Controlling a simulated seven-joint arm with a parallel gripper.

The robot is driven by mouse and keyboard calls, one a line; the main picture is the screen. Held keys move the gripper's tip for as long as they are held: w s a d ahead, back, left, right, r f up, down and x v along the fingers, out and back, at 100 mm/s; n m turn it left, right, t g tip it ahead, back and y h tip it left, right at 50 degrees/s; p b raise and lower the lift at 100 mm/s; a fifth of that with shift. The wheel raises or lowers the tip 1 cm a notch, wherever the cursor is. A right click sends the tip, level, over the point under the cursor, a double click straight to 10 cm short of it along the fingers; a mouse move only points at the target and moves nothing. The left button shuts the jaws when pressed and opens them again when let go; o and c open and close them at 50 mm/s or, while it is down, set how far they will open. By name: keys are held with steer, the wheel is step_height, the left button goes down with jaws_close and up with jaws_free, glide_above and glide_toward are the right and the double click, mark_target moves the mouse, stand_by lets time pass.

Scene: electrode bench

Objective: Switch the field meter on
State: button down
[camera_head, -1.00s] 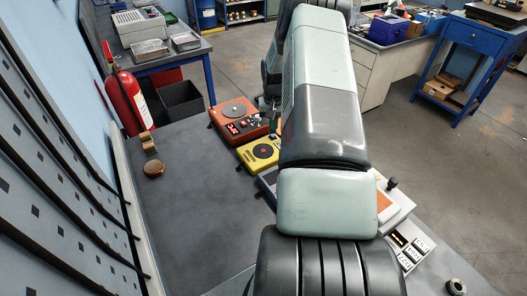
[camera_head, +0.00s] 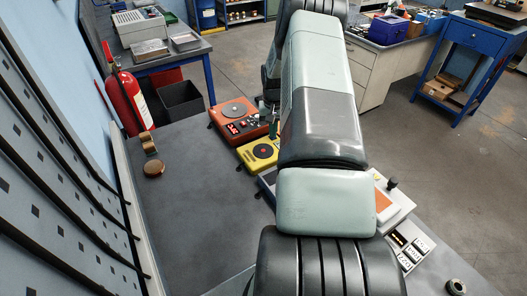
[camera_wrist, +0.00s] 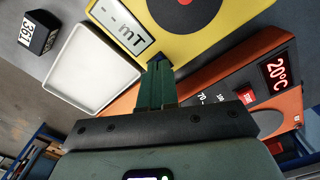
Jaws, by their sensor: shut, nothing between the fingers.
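The yellow field meter (camera_head: 258,153) sits on the dark bench just in front of the orange hotplate, partly hidden by my arm. In the wrist view the meter (camera_wrist: 225,22) shows a dark disc with a red centre and a display (camera_wrist: 122,27) reading dashes and "mT". My gripper's green fingers (camera_wrist: 158,72) are together and empty, with their tips over the meter's edge near the display's end. I cannot tell whether they touch it. In the head view the fingers (camera_head: 274,129) show as a small green piece beside the meter.
The orange hotplate (camera_head: 229,113) stands close by; its display reads 20°C in the wrist view (camera_wrist: 278,71). A white tray (camera_wrist: 92,67) and a black block labelled 361 (camera_wrist: 39,34) lie beside the meter. The bench's left part (camera_head: 190,215) is mostly clear.

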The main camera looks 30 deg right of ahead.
steer(key=shift+r, duration=2.95)
steer(key=shift+r, duration=0.1)
steer(key=s+a+r+n+t, duration=0.1)
steer(key=s+a+r, duration=0.2)
steer(key=a+r, duration=0.45)
steer(key=s+a+r+n+h, duration=0.15)
steer(key=a+r, duration=0.35)
steer(key=r, duration=0.6)
steer(key=s+a+r+n+t, duration=0.1)
steer(key=s+a+r+n, duration=0.15)
steer(key=a+r, duration=0.5)
steer(key=s+a+r+t, duration=0.1)
steer(key=s+a+r, duration=0.2)
steer(key=s, duration=0.8)
steer(key=s+a+r+n+t+y, duration=0.1)
steer(key=s+a+r, duration=0.3)
steer(key=s, duration=0.8)
steer(key=shift+s+a+r+t, duration=0.2)
steer(key=shift+a+r+t, duration=0.1)
steer(key=shift+a+t, duration=0.7)
steer(key=c, duration=1.8)
jaws_free()
steer(key=shift+a+y, duration=0.1)
steer(key=shift+y, duration=0.15)
